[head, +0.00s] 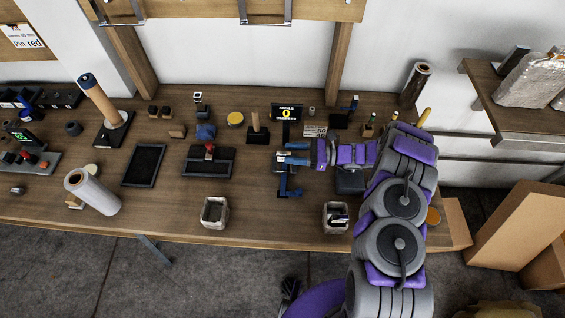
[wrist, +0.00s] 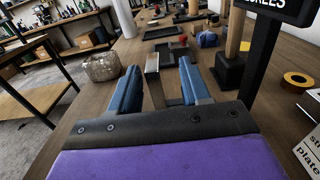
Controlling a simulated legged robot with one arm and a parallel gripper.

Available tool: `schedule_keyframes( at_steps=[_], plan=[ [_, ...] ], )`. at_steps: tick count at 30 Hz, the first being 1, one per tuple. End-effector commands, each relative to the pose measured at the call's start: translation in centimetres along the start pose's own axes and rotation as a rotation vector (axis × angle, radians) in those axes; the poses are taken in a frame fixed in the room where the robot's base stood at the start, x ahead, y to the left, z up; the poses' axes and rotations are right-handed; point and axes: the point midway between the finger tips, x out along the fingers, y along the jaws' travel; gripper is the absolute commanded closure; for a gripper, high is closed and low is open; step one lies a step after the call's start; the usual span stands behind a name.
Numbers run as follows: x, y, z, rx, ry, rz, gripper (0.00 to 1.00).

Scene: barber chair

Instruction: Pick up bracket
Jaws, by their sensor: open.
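A narrow grey metal piece, which looks like the bracket (wrist: 153,78), stands upright on the workbench in the wrist view. It shows between the two blue fingers of my gripper (wrist: 158,68), nearer the left finger. The fingers are spread apart, and I cannot tell whether either touches it. In the head view my gripper (head: 280,153) reaches left over the middle of the bench, low beneath the black sign with the yellow 0. There the bracket is hard to separate from the fingers and dark parts around it.
The sign (head: 286,113) stands close behind my gripper. A black tray with a red-topped item (head: 208,160) lies to the left. Two square bins (head: 215,212) (head: 336,217) stand along the front edge. Bare workbench (head: 262,215) shows between them.

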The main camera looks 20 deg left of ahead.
Motion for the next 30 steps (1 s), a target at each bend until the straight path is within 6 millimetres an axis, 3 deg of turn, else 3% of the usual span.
schedule_keyframes(
  at_steps=[5, 15, 23, 30],
  plan=[
    [0.7, 0.1, 0.0, -0.001, 0.000, 0.000, 0.53],
    [5.2, 0.7, -0.1, 0.003, 0.000, 0.004, 0.53],
    [5.5, 0.6, 0.1, 0.001, 0.000, 0.000, 0.53],
    [5.4, 0.6, 0.1, 0.001, -0.001, 0.000, 0.76]
  ],
)
